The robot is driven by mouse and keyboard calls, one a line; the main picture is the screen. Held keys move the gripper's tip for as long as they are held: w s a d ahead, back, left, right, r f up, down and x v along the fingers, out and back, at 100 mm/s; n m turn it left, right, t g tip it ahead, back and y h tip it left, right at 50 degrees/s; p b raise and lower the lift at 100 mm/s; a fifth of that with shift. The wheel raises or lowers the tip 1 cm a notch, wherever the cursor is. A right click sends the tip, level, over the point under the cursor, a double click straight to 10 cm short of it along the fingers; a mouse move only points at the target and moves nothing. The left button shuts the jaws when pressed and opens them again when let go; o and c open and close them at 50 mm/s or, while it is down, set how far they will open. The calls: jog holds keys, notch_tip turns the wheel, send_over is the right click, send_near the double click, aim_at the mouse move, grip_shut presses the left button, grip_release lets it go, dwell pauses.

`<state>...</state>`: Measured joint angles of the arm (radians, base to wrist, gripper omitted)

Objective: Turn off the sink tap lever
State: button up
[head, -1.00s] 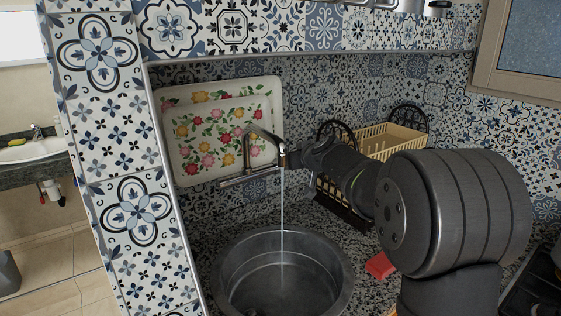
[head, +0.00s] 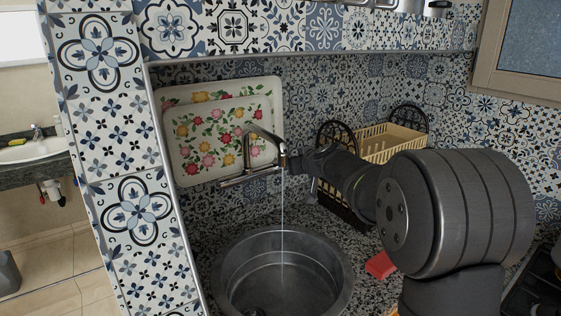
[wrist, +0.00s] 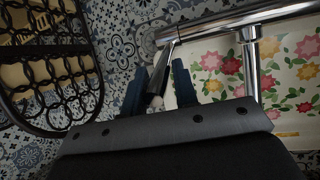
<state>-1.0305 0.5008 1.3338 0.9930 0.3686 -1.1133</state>
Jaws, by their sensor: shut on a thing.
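The chrome sink tap (head: 249,172) is on the tiled wall above the round metal sink (head: 341,262). A thin stream of water (head: 282,225) runs from its spout into the sink. My gripper (head: 297,161) is at the right end of the tap. In the wrist view, the two dark blue fingers of my gripper (wrist: 160,76) are on either side of the narrow metal tap lever (wrist: 163,72), shut on it. The tap body (wrist: 225,24) crosses the top of that view. In the head view the lever is mostly hidden by my gripper.
Floral trays (head: 190,177) lean against the wall behind the tap. A dish rack with a cream basket (head: 392,142) stands behind my arm. A red sponge (head: 380,265) lies on the granite counter right of the sink. A tiled pillar stands to the left.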

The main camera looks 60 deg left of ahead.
jog(key=shift+w+d+f, duration=0.1)
jog(key=shift+d+f, duration=0.2)
jog(key=shift+f, duration=0.35)
jog(key=o, duration=0.6)
jog(key=shift+r, duration=0.1)
jog(key=shift+d+r, duration=0.1)
jog(key=v, duration=0.7)
jog(key=shift+d, duration=0.3)
jog(key=shift+a+r, duration=0.1)
